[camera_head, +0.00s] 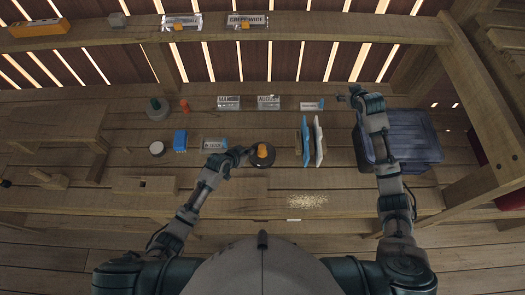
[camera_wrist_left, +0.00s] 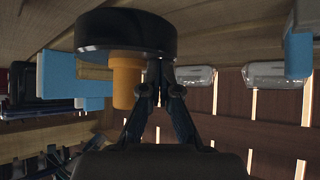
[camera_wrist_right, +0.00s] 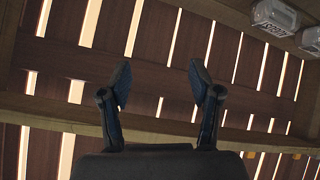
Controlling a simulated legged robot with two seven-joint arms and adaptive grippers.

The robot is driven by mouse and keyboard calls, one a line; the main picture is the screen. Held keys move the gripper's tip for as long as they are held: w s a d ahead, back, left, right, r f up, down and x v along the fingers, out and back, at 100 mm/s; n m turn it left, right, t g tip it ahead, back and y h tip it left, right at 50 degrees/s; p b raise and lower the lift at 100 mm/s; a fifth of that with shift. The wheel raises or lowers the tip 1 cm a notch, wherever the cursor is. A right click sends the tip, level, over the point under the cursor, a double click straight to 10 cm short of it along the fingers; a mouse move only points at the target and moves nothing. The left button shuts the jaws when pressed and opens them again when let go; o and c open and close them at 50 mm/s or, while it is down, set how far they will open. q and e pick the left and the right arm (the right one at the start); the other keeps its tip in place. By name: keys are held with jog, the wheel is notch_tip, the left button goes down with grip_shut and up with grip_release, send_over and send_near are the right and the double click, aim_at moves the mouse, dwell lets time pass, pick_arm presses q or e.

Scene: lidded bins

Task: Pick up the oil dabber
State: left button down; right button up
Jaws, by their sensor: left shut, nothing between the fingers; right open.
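A round black dish (camera_head: 258,163) with an orange piece (camera_head: 263,150) on it stands on the table in front of me. No label confirms that it is the oil dabber. My left gripper (camera_head: 245,151) is at the dish's left side, shut and empty. The left wrist view looks inverted; there the black dish (camera_wrist_left: 125,35) fills the top, with the orange cylinder (camera_wrist_left: 126,82) close beside the shut fingers (camera_wrist_left: 160,80). Whether they touch is unclear. My right gripper (camera_head: 345,98) is open and empty above the table's right part, facing the slatted wall (camera_wrist_right: 160,60).
A dark lidded bin (camera_head: 412,135) stands at right, under my right arm. Blue and white upright panels (camera_head: 319,140) stand right of the dish. A blue block (camera_head: 180,140), a dark green item (camera_head: 157,108) and a small orange item (camera_head: 184,105) are at left. Labelled packs (camera_head: 268,102) line the back.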

jog(key=w+a+r+n+g+y, duration=0.1)
jog(key=a+y, duration=0.1)
jog(key=a, duration=0.6)
jog(key=n+g+h, duration=0.2)
jog(key=n+g, duration=0.2)
jog(key=g, duration=0.5)
send_over(261, 147)
notch_tip(261, 147, down, 7)
jog(key=shift+h, duration=0.3)
jog(key=f, duration=0.6)
jog(key=shift+s, duration=0.2)
jog(key=f, duration=0.6)
jog(key=shift+w+d, duration=0.1)
jog(key=shift+w, duration=0.1)
grip_shut()
